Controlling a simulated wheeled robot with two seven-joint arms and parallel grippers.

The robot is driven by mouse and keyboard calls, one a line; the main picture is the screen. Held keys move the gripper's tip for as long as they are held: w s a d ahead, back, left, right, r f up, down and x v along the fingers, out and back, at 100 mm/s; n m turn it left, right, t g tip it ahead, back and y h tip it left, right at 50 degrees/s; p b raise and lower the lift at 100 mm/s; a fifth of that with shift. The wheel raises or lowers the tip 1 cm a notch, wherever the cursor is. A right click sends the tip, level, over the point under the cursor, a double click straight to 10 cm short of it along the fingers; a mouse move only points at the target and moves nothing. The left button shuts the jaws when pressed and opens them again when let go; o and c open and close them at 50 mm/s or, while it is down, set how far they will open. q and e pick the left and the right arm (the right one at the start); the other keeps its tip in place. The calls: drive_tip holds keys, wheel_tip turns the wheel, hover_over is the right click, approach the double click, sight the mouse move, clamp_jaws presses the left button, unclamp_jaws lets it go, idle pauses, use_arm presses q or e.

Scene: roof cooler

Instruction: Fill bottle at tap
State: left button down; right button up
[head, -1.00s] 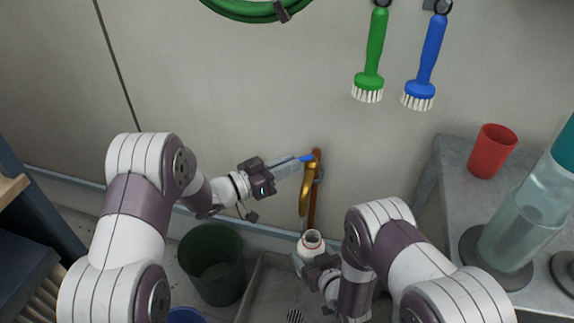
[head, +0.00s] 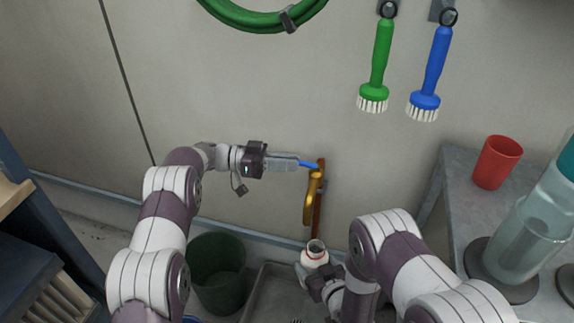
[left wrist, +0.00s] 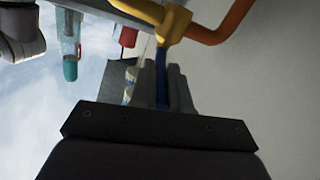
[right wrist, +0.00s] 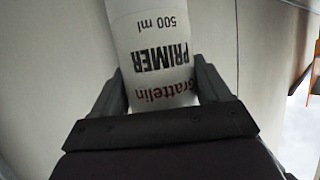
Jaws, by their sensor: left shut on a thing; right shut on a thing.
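A brass tap (head: 311,205) with a blue lever (head: 309,164) is on a copper pipe at the wall. My left gripper (head: 298,163) is shut on the lever from the left. In the left wrist view the blue lever (left wrist: 162,82) lies between the fingers below the yellow tap body (left wrist: 163,22). My right gripper (head: 319,272) is shut on a white open-topped bottle (head: 313,255), held roughly upright below the tap. Its label reads PRIMER, 500 ml in the right wrist view (right wrist: 160,60). I cannot make out any water stream or the level inside the bottle.
A grey basin (head: 268,297) lies below the bottle. A dark green bin (head: 217,275) stands at its left. A grey table (head: 462,185) at the right holds a red cup (head: 497,162) and a clear cooler bottle (head: 525,245). Brushes and a green hose (head: 255,22) hang above.

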use_arm(q)
drive_tip(key=shift+w+r+m+g, duration=0.1)
drive_tip(key=shift+w+m+g, duration=0.15)
drive_tip(key=shift+m+g, duration=0.2)
drive_tip(key=c, duration=1.1)
unclamp_jaws()
drive_tip(key=a, duration=0.7)
drive_tip(key=shift+w+a, duration=0.25)
drive_tip(key=shift+w, duration=0.05)
drive_tip(key=shift+c, duration=0.3)
